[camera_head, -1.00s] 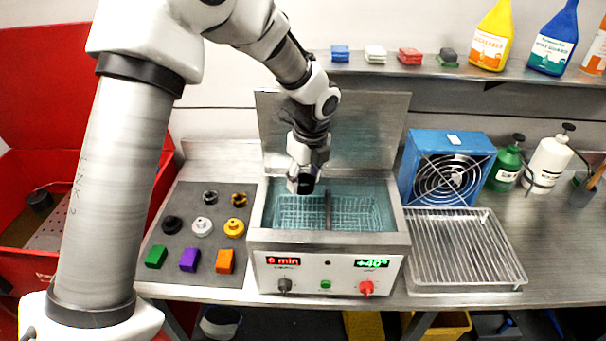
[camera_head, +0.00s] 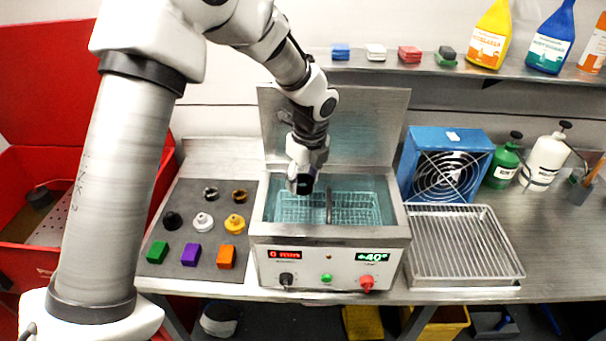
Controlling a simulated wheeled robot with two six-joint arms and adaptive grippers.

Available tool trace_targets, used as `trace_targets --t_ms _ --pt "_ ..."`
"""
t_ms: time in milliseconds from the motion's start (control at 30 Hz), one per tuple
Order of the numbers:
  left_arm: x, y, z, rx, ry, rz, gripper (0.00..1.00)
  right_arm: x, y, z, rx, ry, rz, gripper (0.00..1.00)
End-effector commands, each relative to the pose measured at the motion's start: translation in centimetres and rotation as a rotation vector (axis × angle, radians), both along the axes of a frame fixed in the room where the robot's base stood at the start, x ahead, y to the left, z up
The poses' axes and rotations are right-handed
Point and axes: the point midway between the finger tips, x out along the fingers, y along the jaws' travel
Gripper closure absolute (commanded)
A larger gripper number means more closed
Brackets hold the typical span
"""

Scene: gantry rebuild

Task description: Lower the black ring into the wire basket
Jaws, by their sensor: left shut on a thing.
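The wire basket (camera_head: 355,208) sits inside the open tank of the bath (camera_head: 325,240), with a dark upright bar across its middle. My left gripper (camera_head: 302,187) points down over the back left part of the basket. It is shut on a small dark thing at its tips, which I take to be the black ring (camera_head: 305,187); its shape is mostly hidden by the fingers. It appears to be above the basket, but the exact height is hard to tell. My right gripper is not in view.
A grey mat (camera_head: 190,258) at left holds two other rings, several knobs and coloured blocks. The bath's raised lid (camera_head: 370,125) stands behind the tank. A wire rack (camera_head: 462,250) and blue fan box (camera_head: 445,140) stand at right.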

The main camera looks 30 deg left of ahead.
Motion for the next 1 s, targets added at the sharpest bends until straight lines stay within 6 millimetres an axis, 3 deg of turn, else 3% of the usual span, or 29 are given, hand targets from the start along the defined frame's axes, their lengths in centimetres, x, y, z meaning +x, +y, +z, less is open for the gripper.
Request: trace_targets --t_ms 1000 --pt "0.0 0.0 -6.3 -0.001 0.001 0.000 0.92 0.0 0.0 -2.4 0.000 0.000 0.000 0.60"
